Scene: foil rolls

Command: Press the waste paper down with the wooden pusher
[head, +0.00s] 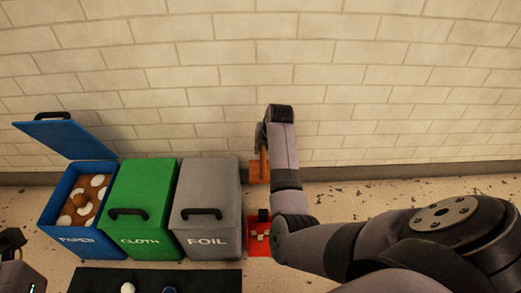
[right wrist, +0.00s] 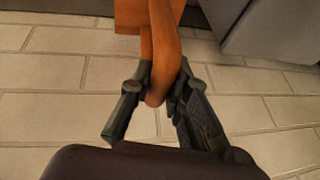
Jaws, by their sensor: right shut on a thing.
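The blue PAPER bin (head: 75,222) stands at the left in the head view with its lid (head: 63,139) raised. Brown and white round waste pieces (head: 82,200) show inside it. My right gripper (head: 263,135) is shut on the wooden pusher (head: 258,172), which hangs near the wall, right of the bins and apart from the paper. In the right wrist view the fingers (right wrist: 158,88) close around the pusher's orange-brown handle (right wrist: 161,50). A dark part of my left arm (head: 12,242) shows at the left edge; its jaws cannot be made out.
The green CLOTH bin (head: 140,200) and grey FOIL bin (head: 207,205) stand beside the blue one, lids shut. A red tray (head: 253,250) with small pieces is partly behind my right arm. A black mat (head: 200,278) with a white ball (head: 127,288) lies in front.

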